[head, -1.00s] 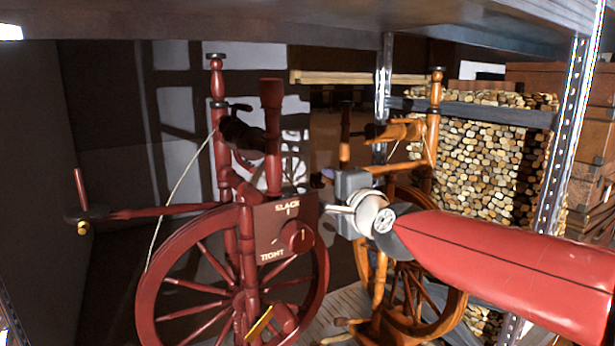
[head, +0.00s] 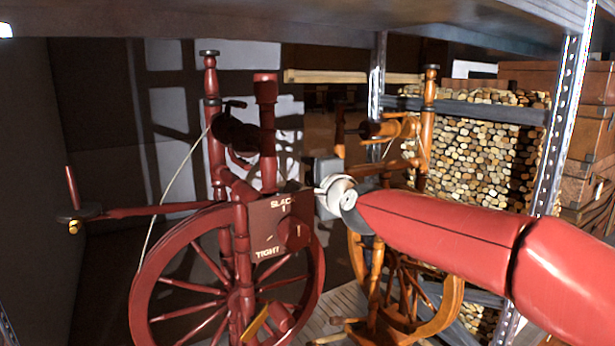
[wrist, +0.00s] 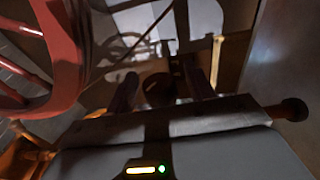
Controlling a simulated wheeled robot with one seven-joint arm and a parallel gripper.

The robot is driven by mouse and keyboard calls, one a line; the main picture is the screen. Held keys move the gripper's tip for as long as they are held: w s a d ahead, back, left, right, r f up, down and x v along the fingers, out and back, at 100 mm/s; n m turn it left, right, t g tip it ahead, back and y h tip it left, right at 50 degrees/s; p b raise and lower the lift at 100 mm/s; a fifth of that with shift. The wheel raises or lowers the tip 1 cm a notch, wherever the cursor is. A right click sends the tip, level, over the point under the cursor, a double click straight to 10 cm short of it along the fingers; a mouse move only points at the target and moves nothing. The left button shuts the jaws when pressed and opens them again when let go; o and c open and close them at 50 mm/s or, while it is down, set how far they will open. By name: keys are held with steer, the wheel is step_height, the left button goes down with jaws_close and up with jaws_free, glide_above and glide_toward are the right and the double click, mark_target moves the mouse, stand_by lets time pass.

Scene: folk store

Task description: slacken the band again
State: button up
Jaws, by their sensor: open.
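A dark red spinning wheel (head: 236,290) stands left of centre in the head view, and part of its rim shows at upper left in the wrist view (wrist: 62,60). A pale cord (head: 170,188) curves from its upper post to the rim. Its red panel (head: 262,225) reads SLACK above and TIGHT below, with a round knob (head: 293,234) at the right side carrying a pale upright mark. My gripper (head: 328,188) is beside the panel's right edge, apart from the knob in the picture; its fingertips are hidden there. In the wrist view my gripper (wrist: 160,80) is open, with nothing visible held.
A lighter orange-brown spinning wheel (head: 425,315) stands behind and below my arm. A metal shelf upright (head: 550,150) is at right, with a shelf board (head: 300,20) overhead. Stacked logs (head: 480,150) and wooden crates (head: 585,165) fill the back right.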

steer(key=shift+w+a, duration=0.3)
steer(key=shift+w, duration=0.2)
steer(key=shift+f, duration=0.1)
steer(key=c, duration=1)
